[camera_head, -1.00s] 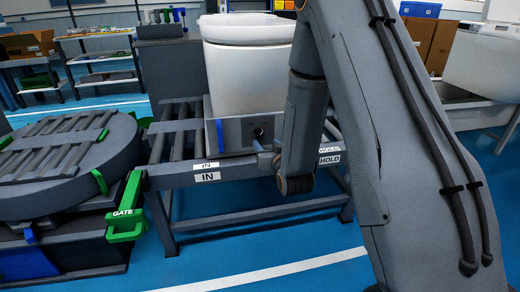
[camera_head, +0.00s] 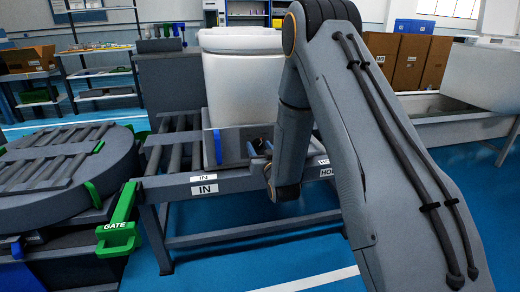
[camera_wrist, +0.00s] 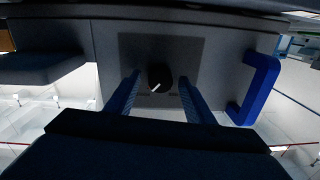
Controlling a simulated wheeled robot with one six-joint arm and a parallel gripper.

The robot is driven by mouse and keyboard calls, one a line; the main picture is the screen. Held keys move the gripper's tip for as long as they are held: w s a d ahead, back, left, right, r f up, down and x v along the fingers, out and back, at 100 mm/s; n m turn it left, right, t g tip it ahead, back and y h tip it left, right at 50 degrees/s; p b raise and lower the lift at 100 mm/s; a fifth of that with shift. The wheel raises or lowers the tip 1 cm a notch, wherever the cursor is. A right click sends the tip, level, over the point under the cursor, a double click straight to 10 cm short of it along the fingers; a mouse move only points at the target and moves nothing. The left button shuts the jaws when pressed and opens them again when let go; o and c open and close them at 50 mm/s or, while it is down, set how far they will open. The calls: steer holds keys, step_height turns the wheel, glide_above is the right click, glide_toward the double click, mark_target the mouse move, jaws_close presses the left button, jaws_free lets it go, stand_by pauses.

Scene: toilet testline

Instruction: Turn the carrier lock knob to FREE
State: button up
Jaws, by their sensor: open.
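The carrier (camera_head: 234,145) is a grey box under a white toilet on the roller stand. Its front face (camera_wrist: 215,45) fills much of the wrist view. The lock knob (camera_wrist: 160,77) is round and black on a darker square plate (camera_wrist: 188,50). Its white pointer mark slants toward the lower left of the wrist view. Small lettering below the knob is too dim to read. My gripper (camera_wrist: 159,79) is open, with one blue-grey finger on each side of the knob and visible gaps between. In the head view my arm partly hides the knob area.
A blue handle (camera_wrist: 258,90) sticks out beside the knob; a blue part (camera_head: 218,147) also shows on the carrier in the head view. A green GATE lever (camera_head: 120,225) and a round roller turntable (camera_head: 60,165) stand at left. The rail bears IN labels (camera_head: 204,189).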

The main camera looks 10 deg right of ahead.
steer(key=c, duration=1.1)
steer(key=shift+o, duration=0.2)
steer(key=shift+n, duration=0.4)
steer(key=n+p, duration=0.1)
steer(key=n, duration=0.2)
steer(key=shift+p, duration=0.35)
steer(key=n+p, duration=0.1)
steer(key=n, duration=0.3)
steer(key=shift+a+r+p, duration=0.1)
steer(key=shift+p, duration=0.2)
steer(key=n+p, duration=0.1)
steer(key=n, duration=0.3)
steer(key=shift+n+h, duration=0.3)
steer(key=shift+n+g+p, duration=0.3)
steer(key=shift+n+p, duration=0.25)
steer(key=shift+n, duration=0.95)
